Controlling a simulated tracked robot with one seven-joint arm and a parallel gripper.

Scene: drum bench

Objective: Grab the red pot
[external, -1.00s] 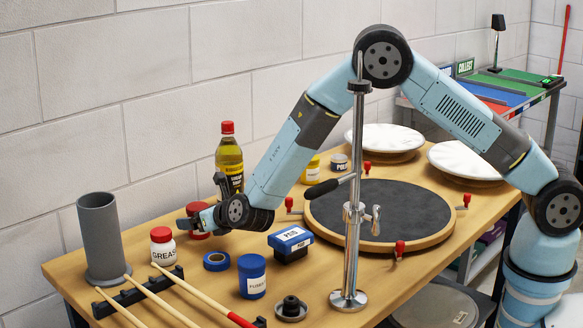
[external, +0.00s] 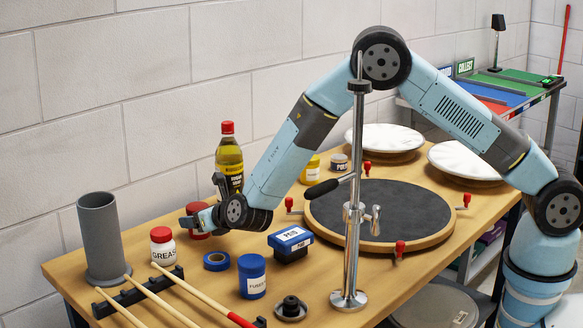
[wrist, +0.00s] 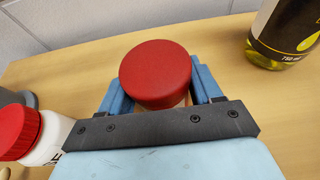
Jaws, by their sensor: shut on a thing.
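The red-topped pot (wrist: 156,72) sits between the two blue fingers of my gripper (wrist: 155,90) in the wrist view. The fingers are shut on its sides. In the external view, my gripper (external: 197,220) is low over the left part of the bench, and the red pot (external: 198,234) shows only partly behind it. The pot looks upright and at bench height; I cannot tell whether it touches the bench.
A white grease bottle with a red cap (external: 162,246) stands left of my gripper. An oil bottle (external: 229,160) stands behind it. Blue tape (external: 216,261), a blue jar (external: 252,277) and a blue box (external: 290,240) are in front and right. A metal stand (external: 350,296) rises mid-bench.

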